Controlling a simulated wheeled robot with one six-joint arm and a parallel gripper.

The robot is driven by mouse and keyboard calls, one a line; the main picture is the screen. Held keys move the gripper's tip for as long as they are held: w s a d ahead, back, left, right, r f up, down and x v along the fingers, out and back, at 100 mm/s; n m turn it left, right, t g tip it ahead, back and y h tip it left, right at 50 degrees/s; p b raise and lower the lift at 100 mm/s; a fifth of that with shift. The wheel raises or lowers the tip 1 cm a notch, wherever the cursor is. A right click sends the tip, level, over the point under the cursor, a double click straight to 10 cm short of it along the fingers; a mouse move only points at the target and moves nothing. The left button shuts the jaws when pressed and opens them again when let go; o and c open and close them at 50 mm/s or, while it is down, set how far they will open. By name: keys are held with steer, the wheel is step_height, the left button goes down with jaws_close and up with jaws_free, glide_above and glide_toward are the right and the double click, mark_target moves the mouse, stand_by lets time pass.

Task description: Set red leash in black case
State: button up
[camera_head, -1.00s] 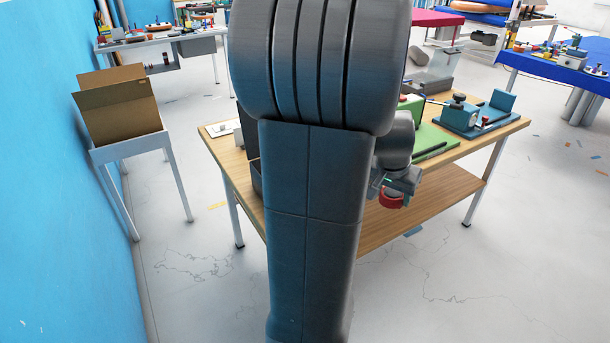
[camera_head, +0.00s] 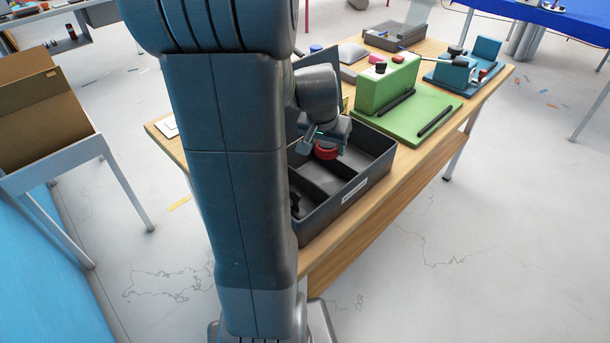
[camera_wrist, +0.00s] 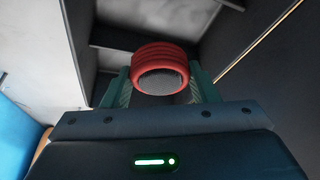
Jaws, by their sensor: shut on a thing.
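The red leash (camera_head: 326,150) is a small coiled red roll. My gripper (camera_head: 322,143) is shut on it and holds it above the open black case (camera_head: 372,189). In the wrist view the red leash (camera_wrist: 162,70) sits between the two green fingers of my gripper (camera_wrist: 160,88). The case's dark walls and dividers show behind it there. The case has a raised lid at the back and a pale label on its front wall. My arm hides the case's left part. The leash appears apart from the case floor.
A green board (camera_head: 430,118) with a green block (camera_head: 388,82) lies right of the case. A blue device (camera_head: 452,72) stands farther right on the wooden table (camera_head: 420,160). A cardboard box (camera_head: 35,110) sits on a stand at the left. Bare floor lies in front of the table.

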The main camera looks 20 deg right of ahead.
mark_target(320, 153)
step_height(320, 153, down, 10)
steer(key=shift+w+f+b, duration=0.1)
steer(key=shift+f+b, duration=0.15)
steer(key=shift+b, duration=0.5)
steer(key=shift+f+b, duration=0.2)
steer(key=shift+b, duration=0.1)
steer(key=o, duration=1)
steer(key=shift+a+r, duration=0.1)
steer(key=shift+r+p, duration=0.4)
steer(key=shift+r, duration=0.05)
steer(key=p+v, duration=0.1)
steer(key=v, duration=1)
steer(key=shift+s+r, duration=0.15)
steer(key=shift+s, duration=0.1)
